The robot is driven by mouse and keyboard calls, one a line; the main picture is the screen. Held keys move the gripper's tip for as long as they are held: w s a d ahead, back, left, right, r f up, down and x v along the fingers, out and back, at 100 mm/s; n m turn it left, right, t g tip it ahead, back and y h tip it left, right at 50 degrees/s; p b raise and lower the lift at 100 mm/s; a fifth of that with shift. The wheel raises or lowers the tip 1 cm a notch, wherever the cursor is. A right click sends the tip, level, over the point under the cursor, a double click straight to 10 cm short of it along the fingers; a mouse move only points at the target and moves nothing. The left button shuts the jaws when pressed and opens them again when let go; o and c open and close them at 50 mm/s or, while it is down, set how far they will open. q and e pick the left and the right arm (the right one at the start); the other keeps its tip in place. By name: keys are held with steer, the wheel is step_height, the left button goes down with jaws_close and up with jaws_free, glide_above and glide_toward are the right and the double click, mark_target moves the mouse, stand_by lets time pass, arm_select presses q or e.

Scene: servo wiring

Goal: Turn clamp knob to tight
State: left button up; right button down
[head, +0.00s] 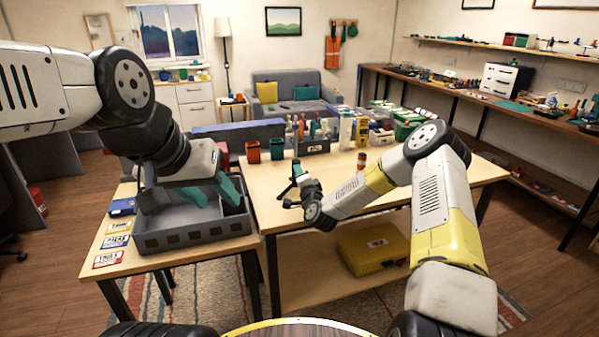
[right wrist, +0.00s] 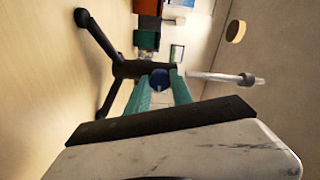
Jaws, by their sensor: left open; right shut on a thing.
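A black clamp (head: 297,172) with thin arms stands on the wooden table near its front left part. In the right wrist view the black clamp (right wrist: 130,70) has its legs spread to the left. A dark blue round knob (right wrist: 160,79) sits on it. My right gripper (right wrist: 160,88) has its teal fingers on both sides of the knob and is shut on it; in the head view it is small beside the clamp. The knob's turn angle cannot be read. My left gripper (head: 216,189) is open and empty over the grey crate (head: 195,238).
A pale rod (right wrist: 212,76) extends right of the clamp. A yellow case (head: 372,248) sits on the lower shelf. The tabletop left of the clamp is clear.

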stand_by(0.4)
steer(key=c, duration=1.1)
jaws_free()
steer(key=v, duration=0.7)
steer(key=shift+s+d, duration=0.1)
steer(key=shift+s, duration=0.3)
